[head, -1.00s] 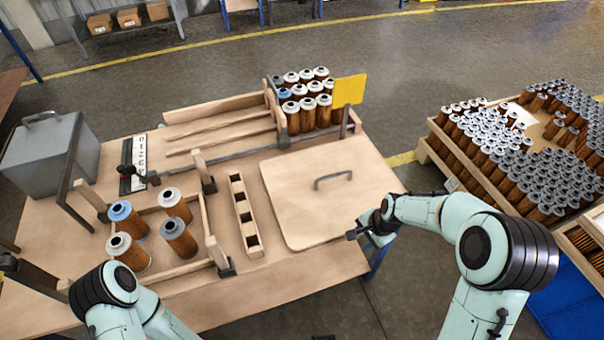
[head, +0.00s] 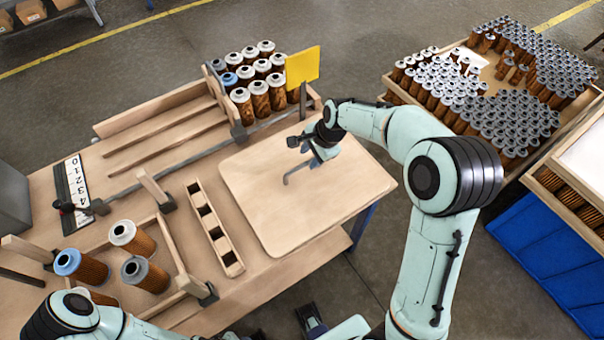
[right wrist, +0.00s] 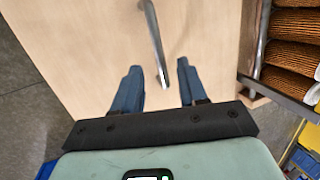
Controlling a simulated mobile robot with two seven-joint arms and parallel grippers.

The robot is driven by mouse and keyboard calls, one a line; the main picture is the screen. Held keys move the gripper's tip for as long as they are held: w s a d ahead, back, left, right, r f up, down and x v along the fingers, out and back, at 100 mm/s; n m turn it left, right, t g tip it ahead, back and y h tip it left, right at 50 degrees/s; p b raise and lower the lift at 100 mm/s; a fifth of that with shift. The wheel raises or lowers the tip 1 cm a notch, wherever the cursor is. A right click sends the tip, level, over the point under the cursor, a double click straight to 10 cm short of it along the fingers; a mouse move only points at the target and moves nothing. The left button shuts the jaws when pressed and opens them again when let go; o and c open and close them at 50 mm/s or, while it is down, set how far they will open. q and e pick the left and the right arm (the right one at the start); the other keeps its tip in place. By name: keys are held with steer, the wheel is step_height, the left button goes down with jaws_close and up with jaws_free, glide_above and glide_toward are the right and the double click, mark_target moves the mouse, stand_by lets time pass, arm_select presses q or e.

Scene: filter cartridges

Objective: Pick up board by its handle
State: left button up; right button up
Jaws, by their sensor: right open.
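The board (head: 280,225) is a flat, pale wooden panel with rounded corners, lying on the right part of the workbench. Its grey bar handle (head: 292,178) stands up near the board's middle, partly hidden by my right gripper (head: 312,160). The right gripper is open above the board at the handle. In the right wrist view, the handle (right wrist: 154,40) runs down from the top edge, and its near end lies between the two blue fingers of the gripper (right wrist: 156,72), with a gap on both sides. My left arm shows at the bottom left; its gripper is out of view.
A narrow slotted wooden block (head: 213,228) lies left of the board. A crate of filter cartridges with a yellow sign (head: 302,66) stands behind it. Several cartridges (head: 133,238) stand in a wooden frame at left. A full cartridge bin (head: 555,145) stands at right, off the bench.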

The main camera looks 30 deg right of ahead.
mark_target(303, 164)
steer(key=x, duration=0.6)
steer(key=shift+w+a+f, duration=0.1)
steer(key=shift+a+f, duration=0.15)
steer(key=shift+a, duration=0.1)
jaws_close()
steer(key=shift+r, duration=0.15)
stand_by(1.0)
